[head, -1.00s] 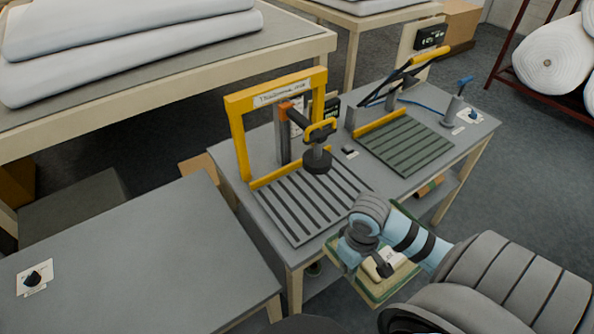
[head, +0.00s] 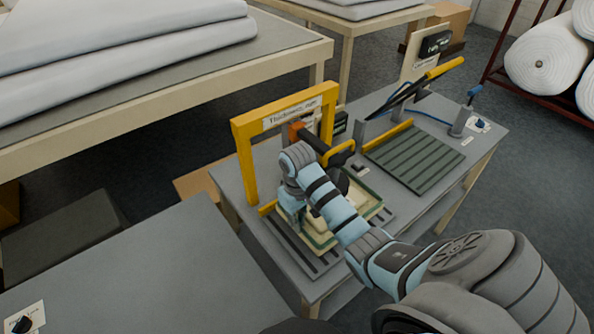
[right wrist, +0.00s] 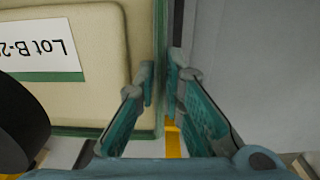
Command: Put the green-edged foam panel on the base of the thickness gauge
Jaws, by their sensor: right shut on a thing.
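The cream foam panel with green edges (head: 366,203) is over the slatted base (head: 292,248) of the thickness gauge, under its yellow frame (head: 243,160). My right gripper (head: 294,218) is shut on the panel's near-left edge. The right wrist view shows the panel (right wrist: 100,95) with its white "Lot B" label, and the gripper's fingers (right wrist: 162,78) at its edge. My right arm hides part of the panel and the gauge's presser. I cannot tell whether the panel touches the base. My left gripper is not in view.
A second slatted plate (head: 415,158) with a yellow-handled lever (head: 440,70) stands to the right on the same table. The gauge's dark round presser (right wrist: 18,130) is close to the panel in the right wrist view.

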